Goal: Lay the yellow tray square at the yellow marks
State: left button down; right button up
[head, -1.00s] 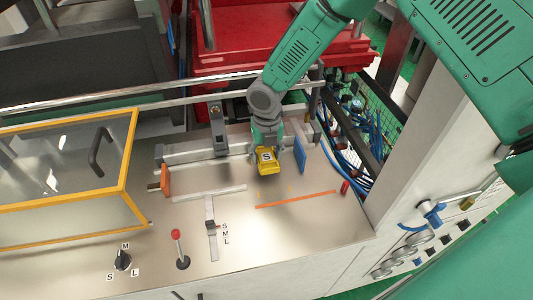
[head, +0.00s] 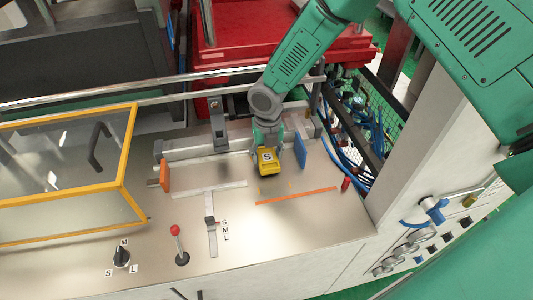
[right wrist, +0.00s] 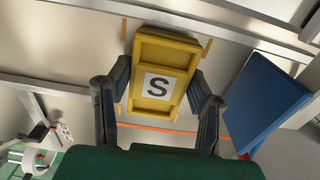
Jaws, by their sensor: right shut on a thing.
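The yellow tray (head: 267,168), with a white S label, is in my right gripper (head: 267,152), over the metal table near the blue plate. In the right wrist view the tray (right wrist: 162,72) sits between the two dark fingers of my right gripper (right wrist: 157,104), which are shut on its sides. Small yellow marks (right wrist: 124,30) show on the table around the tray; a mark also shows in the head view (head: 290,185). Whether the tray touches the table is hard to tell. My left gripper is not in view.
The blue plate (head: 300,149) stands close to the right of the tray. An orange strip (head: 297,196) lies in front of it. An orange plate (head: 165,176), a slider (head: 210,222) and a red-knobbed lever (head: 175,231) are to the left. A metal rail (head: 190,149) runs behind.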

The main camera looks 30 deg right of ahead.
jog(key=shift+f, duration=0.55)
jog(key=o, duration=1.6)
